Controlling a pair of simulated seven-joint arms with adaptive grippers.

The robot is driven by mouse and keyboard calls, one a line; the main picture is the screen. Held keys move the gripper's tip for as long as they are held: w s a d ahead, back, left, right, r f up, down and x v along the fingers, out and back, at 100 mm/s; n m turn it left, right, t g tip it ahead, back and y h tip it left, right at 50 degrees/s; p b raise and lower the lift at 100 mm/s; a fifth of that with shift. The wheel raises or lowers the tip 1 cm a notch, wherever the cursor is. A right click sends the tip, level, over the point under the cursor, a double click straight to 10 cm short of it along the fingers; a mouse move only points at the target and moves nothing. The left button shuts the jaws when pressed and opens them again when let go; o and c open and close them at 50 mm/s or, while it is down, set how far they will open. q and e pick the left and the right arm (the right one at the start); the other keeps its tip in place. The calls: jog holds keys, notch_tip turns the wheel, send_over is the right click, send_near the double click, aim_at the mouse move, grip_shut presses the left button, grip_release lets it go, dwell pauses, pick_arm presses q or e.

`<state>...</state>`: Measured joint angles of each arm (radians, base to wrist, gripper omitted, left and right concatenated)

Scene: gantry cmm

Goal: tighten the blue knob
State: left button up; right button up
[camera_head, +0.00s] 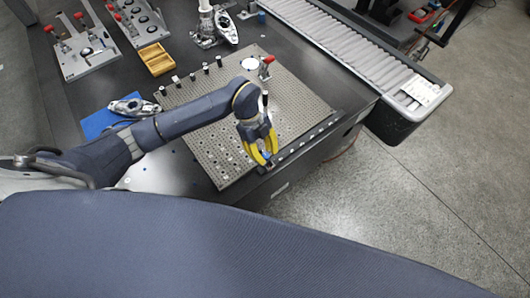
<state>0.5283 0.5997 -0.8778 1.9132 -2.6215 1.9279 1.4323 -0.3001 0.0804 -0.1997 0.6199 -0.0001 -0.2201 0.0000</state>
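My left gripper (267,160), with yellow fingers, hangs over the near right part of a perforated metal plate (210,150) on the dark table. Its two fingers are apart with a gap between them, and I see nothing clearly held. I cannot make out a blue knob for certain; the gripper and arm may hide it, or it may be too small to tell. A red-handled clamp (266,66) stands at the plate's far right edge, just behind the gripper. My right gripper is not in view.
A blue mat (95,125) with a metal part (132,106) lies left of the plate. Short black-topped posts line the plate's far left edge. A wooden tray (156,60) and fixture panels (84,52) stand at the back left. A roller conveyor (345,42) runs along the right.

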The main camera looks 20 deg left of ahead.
pick_arm(q)
grip_shut()
jog(key=shift+d, duration=0.1)
jog(key=m, duration=0.2)
jog(key=shift+m+g+y, duration=0.3)
jog(key=shift+g, duration=0.1)
jog(key=shift+c, duration=0.8)
grip_release()
jog(key=shift+s+d, duration=0.1)
jog(key=o, duration=0.6)
jog(key=shift+o, duration=0.2)
jog(key=v, duration=1.2)
